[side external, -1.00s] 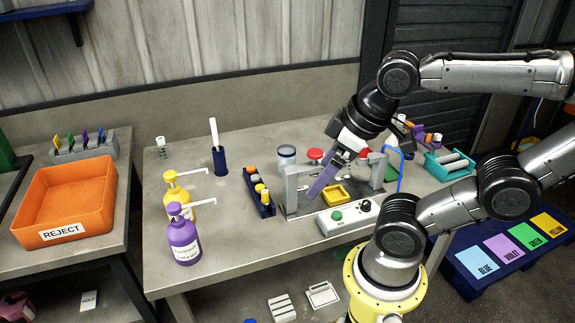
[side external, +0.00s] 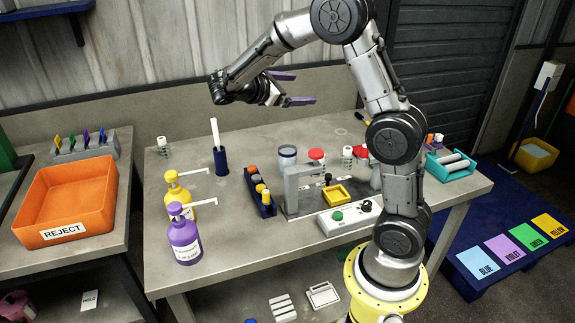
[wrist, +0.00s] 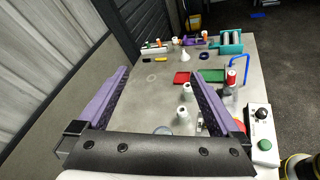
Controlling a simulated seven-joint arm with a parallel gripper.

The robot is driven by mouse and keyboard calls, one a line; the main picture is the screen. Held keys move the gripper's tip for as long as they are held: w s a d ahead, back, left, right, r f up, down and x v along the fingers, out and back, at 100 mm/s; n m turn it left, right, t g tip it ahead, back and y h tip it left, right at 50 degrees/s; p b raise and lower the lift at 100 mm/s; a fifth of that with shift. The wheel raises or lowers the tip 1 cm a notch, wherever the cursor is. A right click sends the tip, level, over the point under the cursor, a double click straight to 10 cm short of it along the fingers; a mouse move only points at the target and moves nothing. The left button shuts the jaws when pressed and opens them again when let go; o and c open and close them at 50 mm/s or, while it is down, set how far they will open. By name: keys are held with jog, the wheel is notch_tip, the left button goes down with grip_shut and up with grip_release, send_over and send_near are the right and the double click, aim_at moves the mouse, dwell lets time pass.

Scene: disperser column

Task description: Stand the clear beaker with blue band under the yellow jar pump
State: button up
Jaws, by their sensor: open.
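In the wrist view a pale round rim, probably the beaker (wrist: 163,130), shows low between the fingers. The yellow jar (side external: 178,196) stands at the left of the bench, its pump (side external: 195,171) spout pointing right over bare bench. My gripper (side external: 294,88) is raised above the back of the bench, its purple fingers pointing right. It is open and empty in the wrist view (wrist: 160,82), above and apart from the beaker.
A purple pump jar (side external: 184,242) stands in front of the yellow one. A dark blue holder with a white stick (side external: 220,160) stands between the jars and the rack (side external: 260,195). The grey frame (side external: 291,190) and control box (side external: 348,217) are at centre right.

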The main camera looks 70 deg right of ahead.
aim_at(293, 148)
jog(key=w+d+f+n+g+h, duration=0.1)
jog(key=w+d+f+n+h, duration=0.25)
jog(key=w+f, duration=0.35)
jog(key=shift+n+y, duration=0.35)
jog(key=shift+n, duration=0.3)
jog(key=f, duration=0.5)
jog(key=s+d+f, duration=0.1)
jog(key=f, duration=0.5)
jog(key=s+d+f, duration=0.1)
jog(key=f, duration=0.4)
jog(key=shift+d+f, duration=0.2)
jog(key=shift+f, duration=0.1)
jog(key=shift+s+d+r+g, duration=0.15)
jog(key=shift+s+d, duration=0.1)
jog(key=shift+d, duration=0.3)
jog(key=shift+s+d+f+g, duration=0.1)
jog(key=shift+s+d+g, duration=0.1)
jog(key=shift+d, duration=0.35)
jog(key=shift+s+d, duration=0.1)
jog(key=shift+d, duration=0.2)
jog(key=shift+r, duration=0.1)
grip_shut()
